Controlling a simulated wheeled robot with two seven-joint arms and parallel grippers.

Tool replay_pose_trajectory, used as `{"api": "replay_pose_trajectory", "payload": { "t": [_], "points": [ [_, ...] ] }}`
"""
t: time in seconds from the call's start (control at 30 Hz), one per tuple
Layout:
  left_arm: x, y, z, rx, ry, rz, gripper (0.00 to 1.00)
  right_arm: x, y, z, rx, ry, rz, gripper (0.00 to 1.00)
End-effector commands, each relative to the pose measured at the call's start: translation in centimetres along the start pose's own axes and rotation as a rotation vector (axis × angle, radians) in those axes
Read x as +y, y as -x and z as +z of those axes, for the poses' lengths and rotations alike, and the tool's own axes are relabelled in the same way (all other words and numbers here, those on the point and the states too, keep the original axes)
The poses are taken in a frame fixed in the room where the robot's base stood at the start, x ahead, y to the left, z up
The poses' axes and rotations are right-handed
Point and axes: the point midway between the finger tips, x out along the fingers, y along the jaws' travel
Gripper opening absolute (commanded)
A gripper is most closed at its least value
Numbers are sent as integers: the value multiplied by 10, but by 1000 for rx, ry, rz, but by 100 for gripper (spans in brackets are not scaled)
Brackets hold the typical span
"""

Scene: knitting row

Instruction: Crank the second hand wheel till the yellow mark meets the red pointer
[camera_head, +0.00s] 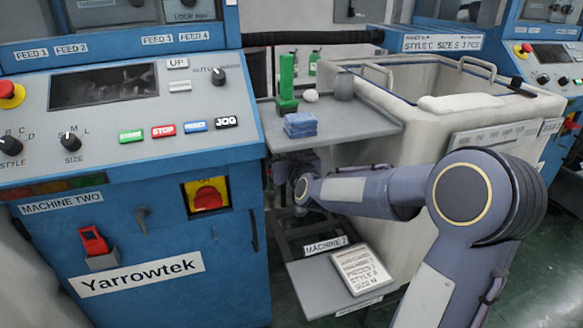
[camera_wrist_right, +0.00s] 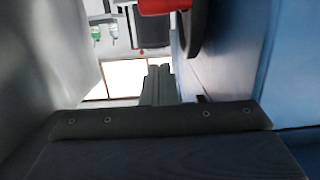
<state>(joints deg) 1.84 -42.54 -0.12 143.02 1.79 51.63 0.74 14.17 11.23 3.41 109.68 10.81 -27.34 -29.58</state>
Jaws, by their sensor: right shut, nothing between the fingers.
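A dark round rim (camera_wrist_right: 197,28) stands out from the blue machine side in the right wrist view, probably the hand wheel. A red part (camera_wrist_right: 164,5) shows beside it at the top edge, cut off by the frame. No yellow mark or red pointer can be made out. My right gripper (camera_wrist_right: 159,70) is shut and empty, its fingers just below the red part in the picture; I cannot tell if they touch anything. In the head view my right arm reaches into the gap beside the machine labelled MACHINE TWO (camera_head: 62,202), and the wheel is hidden there. My left gripper is not in view.
A lower tray (camera_head: 310,290) holds a printed card (camera_head: 360,270). The blue machine panel (camera_head: 150,250) closes the left side.

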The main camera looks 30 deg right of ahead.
Motion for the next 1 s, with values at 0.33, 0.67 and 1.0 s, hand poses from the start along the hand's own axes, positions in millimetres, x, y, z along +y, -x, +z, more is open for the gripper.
{"api": "replay_pose_trajectory", "payload": {
  "t": [0.33,0.67,1.0],
  "points": [
    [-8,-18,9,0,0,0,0,1,-27,36,-3,-2,1,0],
    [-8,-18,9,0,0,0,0,0,-28,39,-2,-2,1,0],
    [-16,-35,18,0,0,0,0,0,-30,61,-3,-1,0,0]
  ]
}}
